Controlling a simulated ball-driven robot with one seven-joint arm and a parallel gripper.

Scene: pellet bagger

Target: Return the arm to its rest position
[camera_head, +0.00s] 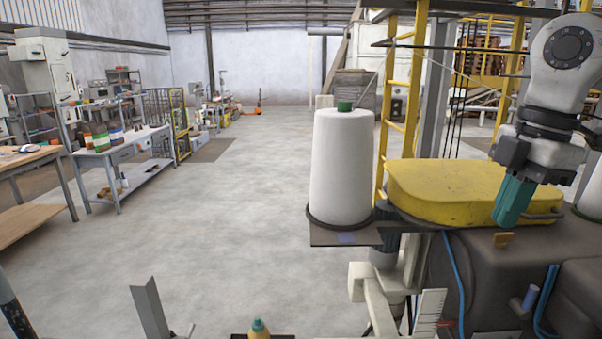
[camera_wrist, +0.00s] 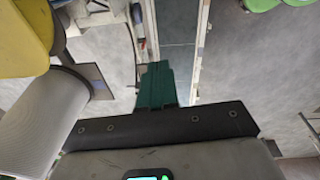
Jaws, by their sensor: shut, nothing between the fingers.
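My arm comes in from the upper right of the head view and hangs down over the machine. My gripper (camera_head: 508,212) has teal fingers that point down and slightly left, in front of the right part of the yellow machine cover (camera_head: 440,188). The fingers are closed together with nothing between them. In the wrist view my gripper (camera_wrist: 155,72) also shows as one closed teal block. I cannot tell exactly how far the fingertips are from the cover.
A large white thread cone (camera_head: 342,165) stands on a dark plate left of the cover. Dark machine housing (camera_head: 490,265) with blue hoses lies below the gripper. A yellow ladder frame (camera_head: 400,90) rises behind. Open floor (camera_head: 230,215) lies left, with a workbench (camera_head: 120,150) beyond.

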